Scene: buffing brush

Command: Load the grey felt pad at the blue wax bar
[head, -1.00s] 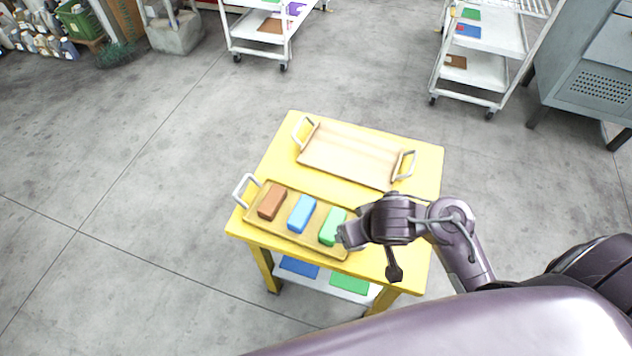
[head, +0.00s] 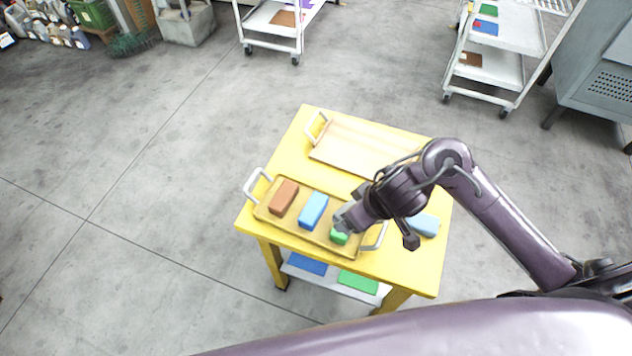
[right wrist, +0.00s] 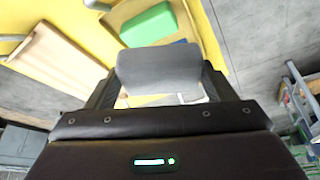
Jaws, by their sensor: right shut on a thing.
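The blue wax bar (head: 313,210) lies in the near tray (head: 297,231) on the yellow table. It sits between a brown bar (head: 284,197) and a green bar (head: 339,239). My right gripper (head: 345,217) is over the green bar, to the right of the blue bar, and hides part of the green one. In the right wrist view it is shut on the grey felt pad (right wrist: 158,68). A green block (right wrist: 148,24) shows beyond the pad there. I cannot tell whether the pad touches any bar. My left gripper is not in view.
A pale empty tray (head: 355,147) lies at the back of the table. A light blue-grey block (head: 424,224) lies on the table right of my wrist. The near tray has raised handles (head: 256,184). Blue and green pieces lie on the lower shelf (head: 332,283).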

